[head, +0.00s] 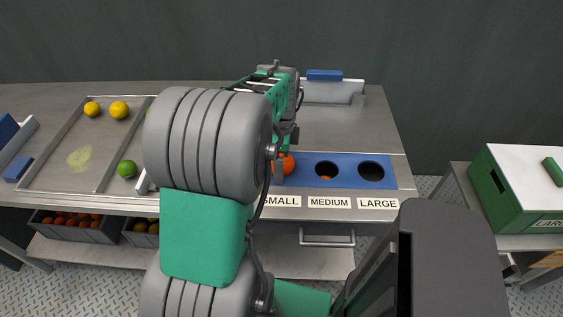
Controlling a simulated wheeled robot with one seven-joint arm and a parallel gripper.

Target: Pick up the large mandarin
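An orange mandarin (289,160) shows just right of my arm, at the left end of the blue sizing panel (347,171). It is partly hidden, and I cannot tell whether it is the large one. My gripper (279,168) points down at the mandarin, with a grey finger part in front of it. The arm hides most of the gripper, so its opening and any grip on the fruit cannot be seen. A bit of orange (326,177) shows inside the medium hole. The large hole (371,171) looks dark and empty.
Two yellow fruits (119,110) and a green one (127,169) lie on the metal tray (58,137) at left. Crates of fruit (72,225) sit below. A blue-handled scraper (325,76) stands at the back. A green box (518,190) is on the right cart.

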